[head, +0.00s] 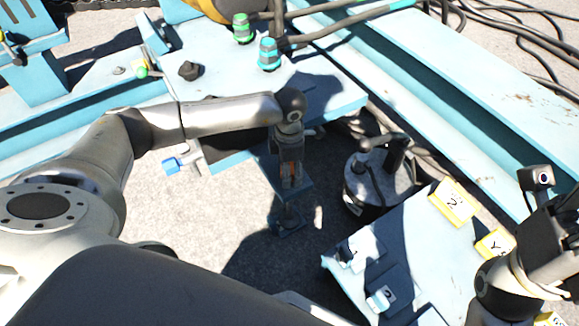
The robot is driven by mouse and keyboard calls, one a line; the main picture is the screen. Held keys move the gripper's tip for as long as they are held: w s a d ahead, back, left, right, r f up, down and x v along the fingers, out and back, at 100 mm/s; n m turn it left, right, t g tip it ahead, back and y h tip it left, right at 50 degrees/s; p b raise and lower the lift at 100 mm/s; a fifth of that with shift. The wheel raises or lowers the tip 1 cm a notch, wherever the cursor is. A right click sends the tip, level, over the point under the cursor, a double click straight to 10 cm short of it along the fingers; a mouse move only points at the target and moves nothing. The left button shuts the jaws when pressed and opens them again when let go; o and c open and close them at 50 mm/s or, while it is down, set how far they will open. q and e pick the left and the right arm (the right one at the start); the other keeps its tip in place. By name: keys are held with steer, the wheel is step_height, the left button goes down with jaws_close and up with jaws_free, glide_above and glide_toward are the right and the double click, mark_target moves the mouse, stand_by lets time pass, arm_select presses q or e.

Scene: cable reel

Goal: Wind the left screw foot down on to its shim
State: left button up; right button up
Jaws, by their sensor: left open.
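My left gripper (291,184) points down beside the edge of the light blue frame (335,98), in shadow. Its fingers are apart, with a little orange showing between or behind them. Just below the fingertips is the left screw foot (289,212), small and dark, partly hidden by the gripper. Under it a small blue plate, seemingly the shim (288,228), lies on the ground. I cannot tell whether the foot touches the plate, or whether the fingers touch the foot. My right gripper (530,250) is at the right edge over a blue table; its fingertips are not clear.
A dark round canister with a handle (375,180) stands right of the foot. The blue table (400,245) in front holds yellow labelled blocks (453,202) and small marked pieces. Thick cables with green and teal connectors (268,54) cross the frame. Bare ground (200,215) lies left of the foot.

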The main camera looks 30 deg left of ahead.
arm_select(q)
step_height(320, 180, up, 12)
stand_by(0.6)
steer(key=shift+s, duration=0.1)
